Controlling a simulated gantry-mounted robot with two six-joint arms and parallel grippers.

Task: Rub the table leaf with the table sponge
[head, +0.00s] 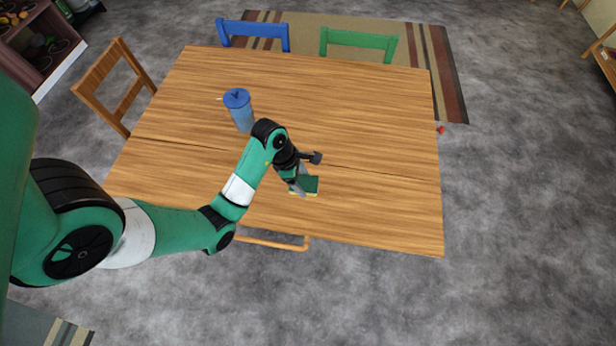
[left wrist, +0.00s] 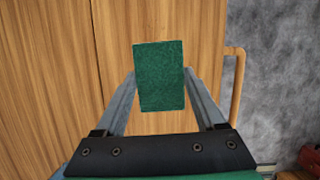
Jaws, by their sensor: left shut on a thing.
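The sponge (head: 311,186) has a green top and a yellow lower edge. It is at the near half of the wooden table (head: 370,120), low over or touching the surface; I cannot tell which. My left gripper (head: 302,187) is shut on the sponge. In the left wrist view the sponge (left wrist: 160,76) sits between the two fingers of my left gripper (left wrist: 160,85), its green face toward the camera. The table leaf (head: 390,215) is the near part of the top, in front of a dark seam. My right gripper is not in view.
A blue chair (head: 253,30) and a green chair (head: 358,42) are at the far side, a wooden chair (head: 115,85) at the left. The table's right part is clear.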

